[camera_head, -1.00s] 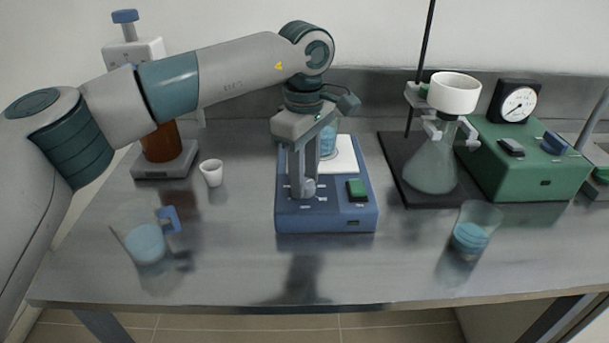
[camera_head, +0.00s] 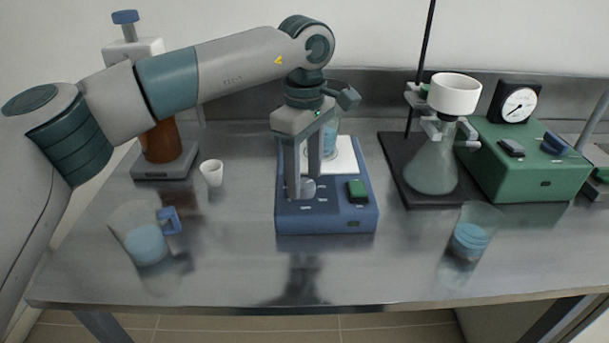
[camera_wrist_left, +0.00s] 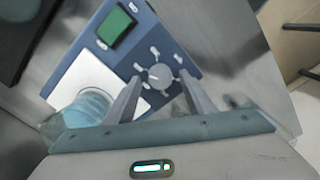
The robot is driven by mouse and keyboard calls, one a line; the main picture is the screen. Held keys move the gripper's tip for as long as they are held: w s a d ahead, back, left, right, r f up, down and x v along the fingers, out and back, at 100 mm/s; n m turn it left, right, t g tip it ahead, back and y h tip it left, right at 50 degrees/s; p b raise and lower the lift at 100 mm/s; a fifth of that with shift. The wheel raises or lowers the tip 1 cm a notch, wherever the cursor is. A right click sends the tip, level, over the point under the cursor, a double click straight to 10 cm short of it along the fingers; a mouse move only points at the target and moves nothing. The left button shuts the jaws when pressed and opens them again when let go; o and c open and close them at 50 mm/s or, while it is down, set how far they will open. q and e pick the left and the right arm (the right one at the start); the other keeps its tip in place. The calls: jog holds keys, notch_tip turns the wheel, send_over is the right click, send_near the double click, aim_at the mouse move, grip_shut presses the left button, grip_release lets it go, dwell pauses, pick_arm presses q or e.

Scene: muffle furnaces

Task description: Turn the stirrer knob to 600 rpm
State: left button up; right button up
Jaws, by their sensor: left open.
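The blue stirrer (camera_head: 330,221) stands mid-table with a white top plate (camera_head: 345,157) and a green switch (camera_head: 357,190). Its round grey knob (camera_head: 308,187) is on the front left of its panel, partly hidden by a finger. In the left wrist view the knob (camera_wrist_left: 160,76) shows a pointer and is ringed by white marks, too small to read. My left gripper (camera_head: 303,193) points down at the knob, open. In the wrist view its fingers stand on either side of the knob with gaps visible; touching cannot be told. My right gripper is out of view.
A beaker of blue liquid (camera_head: 329,139) stands on the plate, behind my fingers. A blue-handled jug (camera_head: 145,243) is front left, a small white cup (camera_head: 211,172) behind it. A beaker (camera_head: 471,238) is front right. A flask (camera_head: 432,170) and green pump (camera_head: 530,170) stand right.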

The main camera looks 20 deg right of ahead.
pick_arm(q)
notch_tip(320, 180, up, 9)
notch_tip(320, 180, up, 7)
send_over(305, 183)
jog(key=shift+r, duration=0.3)
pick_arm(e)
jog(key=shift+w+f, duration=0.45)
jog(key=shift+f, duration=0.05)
